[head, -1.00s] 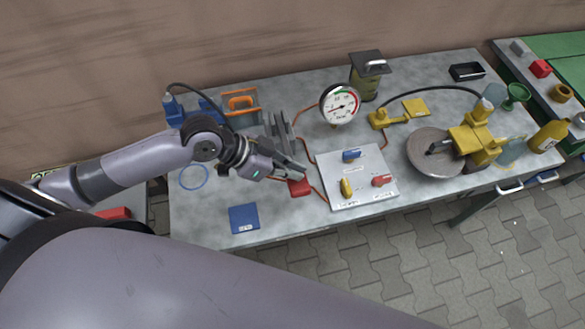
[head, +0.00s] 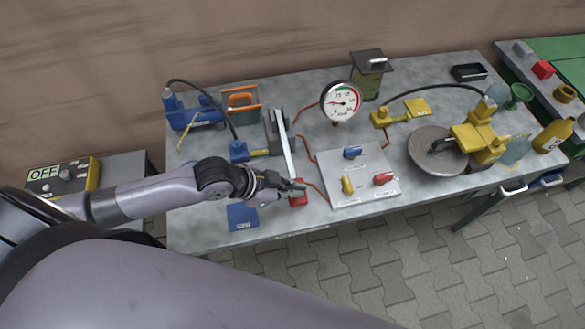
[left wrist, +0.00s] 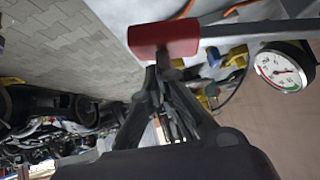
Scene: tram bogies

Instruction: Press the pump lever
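The pump lever is a pale bar (head: 287,155) on a grey pump body at the middle of the bench, ending in a red handle (head: 298,192) near the front. My left gripper (head: 298,186) is at the red handle in the head view. In the left wrist view the red handle (left wrist: 165,36) is just beyond my fingertips (left wrist: 163,72), which are drawn together with nothing seen between them. Whether they touch the handle is unclear. The round gauge (head: 341,101) stands behind, and it also shows in the left wrist view (left wrist: 282,70). My right gripper is out of view.
A pale panel (head: 372,199) with blue, yellow and red knobs lies right of the handle. A blue pad (head: 241,217) lies front left. Blue clamp-like tools (head: 190,112) and a yellow device (head: 475,140) stand on the bench. An OFF box (head: 62,178) stands at left.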

